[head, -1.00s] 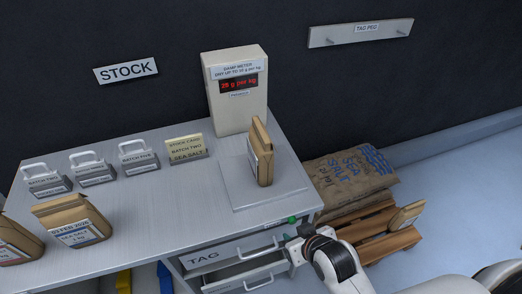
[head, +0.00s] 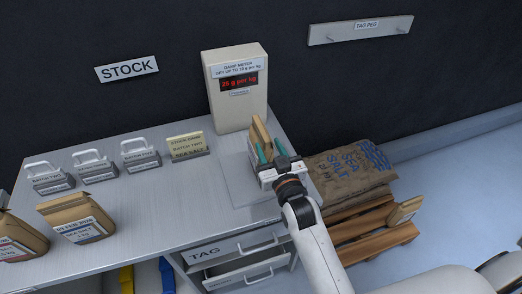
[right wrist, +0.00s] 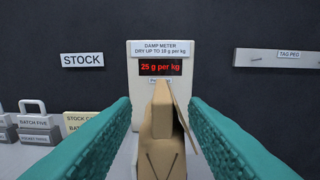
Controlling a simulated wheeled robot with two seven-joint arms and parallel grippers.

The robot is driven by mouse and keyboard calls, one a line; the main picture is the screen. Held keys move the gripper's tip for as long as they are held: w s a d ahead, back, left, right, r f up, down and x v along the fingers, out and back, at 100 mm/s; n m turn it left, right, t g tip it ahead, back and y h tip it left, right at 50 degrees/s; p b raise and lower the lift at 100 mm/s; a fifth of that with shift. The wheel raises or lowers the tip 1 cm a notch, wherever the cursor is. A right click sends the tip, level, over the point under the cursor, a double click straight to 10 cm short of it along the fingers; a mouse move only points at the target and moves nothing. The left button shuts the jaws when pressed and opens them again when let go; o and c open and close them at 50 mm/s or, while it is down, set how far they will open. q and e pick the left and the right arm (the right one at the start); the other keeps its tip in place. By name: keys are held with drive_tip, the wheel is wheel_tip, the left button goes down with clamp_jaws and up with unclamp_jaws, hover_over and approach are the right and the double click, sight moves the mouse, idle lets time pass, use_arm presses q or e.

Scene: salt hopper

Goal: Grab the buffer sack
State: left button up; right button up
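A small brown paper sack (head: 259,130) stands upright on the damp meter's plate (head: 238,188). No label reading "buffer" can be made out. My right gripper (head: 271,153) is open, with its teal fingers on either side of this sack. In the right wrist view the sack (right wrist: 162,118) stands between the two spread fingers (right wrist: 162,135), with a gap at the left; contact at the right is unclear. The gripper hides the sack's lower part in the head view. Two more small sacks stand at the table's left, one with a blue-striped label (head: 77,218). My left gripper is not in view.
The damp meter (head: 236,88) stands behind the plate. Several grey batch blocks (head: 95,168) and a stock card (head: 188,147) line the table's back. Drawers (head: 235,247) are below. A large sea salt sack (head: 340,180) lies on a wooden pallet (head: 380,245) at the right.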

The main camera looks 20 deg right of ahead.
sight(263, 131)
drive_tip(key=w+p, duration=0.1)
drive_tip(key=w, duration=0.4)
drive_tip(key=shift+w+p, duration=0.2)
drive_tip(key=shift+p, duration=0.15)
drive_tip(key=shift+w+f, duration=0.15)
drive_tip(key=shift+w, duration=0.25)
drive_tip(key=shift+s, duration=0.1)
clamp_jaws()
idle(0.7)
drive_tip(key=shift+r, duration=0.25)
